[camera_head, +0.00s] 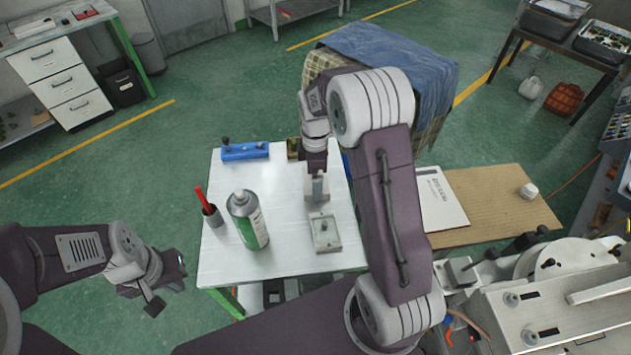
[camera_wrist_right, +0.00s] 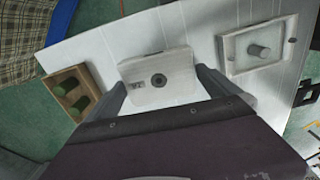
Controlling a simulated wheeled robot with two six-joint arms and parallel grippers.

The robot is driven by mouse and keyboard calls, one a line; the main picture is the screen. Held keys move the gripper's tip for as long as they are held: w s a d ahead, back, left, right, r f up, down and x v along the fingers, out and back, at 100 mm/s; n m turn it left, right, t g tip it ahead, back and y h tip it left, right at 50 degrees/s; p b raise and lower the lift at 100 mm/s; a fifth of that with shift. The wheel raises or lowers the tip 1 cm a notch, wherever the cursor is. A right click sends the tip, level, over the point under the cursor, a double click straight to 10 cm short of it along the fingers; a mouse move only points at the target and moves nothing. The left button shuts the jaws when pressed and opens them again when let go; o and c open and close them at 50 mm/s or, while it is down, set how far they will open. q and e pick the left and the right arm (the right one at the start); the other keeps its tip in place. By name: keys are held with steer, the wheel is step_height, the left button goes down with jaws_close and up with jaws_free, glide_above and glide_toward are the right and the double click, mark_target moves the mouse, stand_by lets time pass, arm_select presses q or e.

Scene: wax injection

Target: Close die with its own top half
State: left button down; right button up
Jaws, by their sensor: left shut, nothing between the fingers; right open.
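My right gripper (camera_head: 318,180) is open above this block. In the right wrist view, the gripper's fingers (camera_wrist_right: 160,90) stand on either side of it; contact cannot be told. My left gripper (camera_head: 168,283) is shut and empty, off the table's left edge.
A spray can (camera_head: 248,222) and a cup with a red tool (camera_head: 211,214) stand left. A blue die (camera_head: 245,152) and a wooden die with two green cylinders (camera_wrist_right: 56,78) lie at the back. A binder (camera_head: 440,200) and machine (camera_head: 560,290) are right.

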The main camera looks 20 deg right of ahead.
steer(key=shift+w+f, duration=0.15)
steer(key=shift+f, duration=0.4)
steer(key=shift+r, duration=0.1)
steer(key=c, duration=1.4)
steer(key=r, duration=0.4)
steer(key=shift+s+d+r, duration=0.3)
steer(key=shift+s, duration=0.05)
steer(key=s+d+r, duration=0.1)
steer(key=s+r, duration=0.1)
steer(key=s, duration=0.1)
steer(key=s+d+r, duration=0.2)
steer(key=s, duration=0.1)
steer(key=s+d+r+b, duration=0.1)
steer(key=s+d+r, duration=0.1)
steer(key=s, duration=0.1)
steer(key=shift+s+d+r, duration=0.2)
steer(key=shift+s, duration=0.05)
